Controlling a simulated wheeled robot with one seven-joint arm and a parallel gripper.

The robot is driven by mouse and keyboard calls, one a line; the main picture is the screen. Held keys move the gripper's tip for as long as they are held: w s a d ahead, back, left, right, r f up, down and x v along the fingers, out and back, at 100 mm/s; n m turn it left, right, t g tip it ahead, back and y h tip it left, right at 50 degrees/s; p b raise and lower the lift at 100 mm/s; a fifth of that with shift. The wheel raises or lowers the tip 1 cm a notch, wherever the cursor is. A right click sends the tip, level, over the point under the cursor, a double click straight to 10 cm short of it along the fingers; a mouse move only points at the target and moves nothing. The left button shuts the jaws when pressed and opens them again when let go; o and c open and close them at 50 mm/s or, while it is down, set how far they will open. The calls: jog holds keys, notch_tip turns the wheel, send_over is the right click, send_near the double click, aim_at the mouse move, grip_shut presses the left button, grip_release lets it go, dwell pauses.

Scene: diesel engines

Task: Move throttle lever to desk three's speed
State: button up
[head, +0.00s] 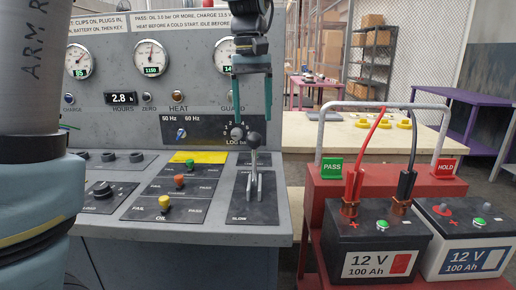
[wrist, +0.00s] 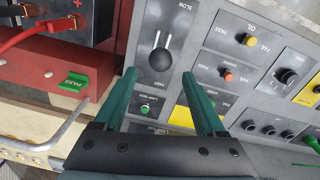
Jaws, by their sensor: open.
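The throttle lever (head: 253,141) has a dark round knob on a pale forked shaft and stands on a black plate (head: 262,212) marked SLOW at its near end. In the wrist view its knob (wrist: 160,65) lies between the fingertips in the picture, with FAST on the gripper's side and SLOW away from it. My gripper (head: 253,117) points down, open and empty, above the knob; it also shows in the wrist view (wrist: 160,74). Contact with the knob cannot be made out. The middle gauge (head: 151,57) on the panel reads 1150.
Left of the lever are yellow, orange and green buttons (head: 179,181) and a yellow pad (head: 198,157). A 50/60 Hz switch (head: 181,134) is on the upright panel. A red battery stand (head: 312,215) with two batteries is close on the right. Tables stand behind.

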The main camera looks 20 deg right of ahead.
aim_at(254, 150)
notch_tip(254, 150, down, 10)
jog(key=shift+d+f+p, duration=0.1)
jog(key=shift+d+p, duration=0.05)
jog(key=shift+p, duration=0.25)
jog(key=shift+c, duration=0.3)
grip_shut()
dwell(1.0)
